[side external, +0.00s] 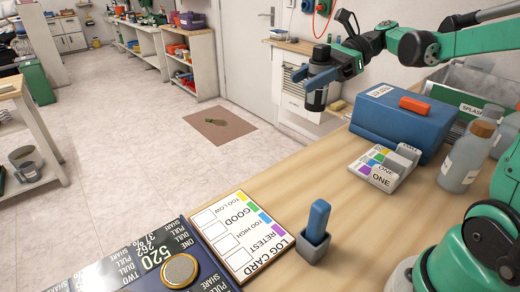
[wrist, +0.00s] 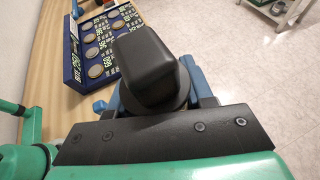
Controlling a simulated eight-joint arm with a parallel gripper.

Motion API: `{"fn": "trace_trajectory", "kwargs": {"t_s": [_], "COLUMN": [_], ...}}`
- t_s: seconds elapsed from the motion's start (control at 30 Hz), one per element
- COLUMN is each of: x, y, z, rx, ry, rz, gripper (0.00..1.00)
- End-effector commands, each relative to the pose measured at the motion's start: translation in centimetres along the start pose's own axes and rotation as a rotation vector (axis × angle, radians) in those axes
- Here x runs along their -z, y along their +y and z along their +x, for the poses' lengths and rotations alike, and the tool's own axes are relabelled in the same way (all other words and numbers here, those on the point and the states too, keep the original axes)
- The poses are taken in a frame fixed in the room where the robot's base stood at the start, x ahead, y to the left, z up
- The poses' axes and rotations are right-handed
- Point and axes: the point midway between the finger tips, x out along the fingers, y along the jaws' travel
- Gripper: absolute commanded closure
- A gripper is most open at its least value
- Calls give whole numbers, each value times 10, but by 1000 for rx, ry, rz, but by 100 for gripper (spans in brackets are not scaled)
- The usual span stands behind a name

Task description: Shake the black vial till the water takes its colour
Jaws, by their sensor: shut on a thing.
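The black vial (side external: 316,99) is held up in the air above the far side of the table in the side view, roughly upright, with its dark cap above the fingers. My gripper (side external: 322,76) is shut around its middle with blue fingers. In the wrist view the vial's black cap (wrist: 150,62) fills the centre, between the blue fingers of my gripper (wrist: 152,98). The water inside and its colour cannot be made out; the fingers and cap hide much of the body.
A blue vial (side external: 319,218) stands in a small grey holder near the log card (side external: 238,232). A colour-marked block (side external: 384,168), a blue box (side external: 398,122) and a corked bottle (side external: 463,160) stand at right. A dark blue display board (side external: 130,252) lies at front left.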

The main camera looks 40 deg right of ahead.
Motion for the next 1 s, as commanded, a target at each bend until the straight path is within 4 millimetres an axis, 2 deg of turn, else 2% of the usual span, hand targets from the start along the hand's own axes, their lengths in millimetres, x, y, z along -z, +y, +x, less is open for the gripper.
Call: {"fn": "trace_trajectory", "kwargs": {"t_s": [0.37,0.8,1.0], "x": [-1,-59,-65], "y": [0,0,0], "z": [-1,-24,-27], "rx": [0,0,0], "ry": [0,0,0], "rz": [0,0,0], "gripper": [100,100,100]}}
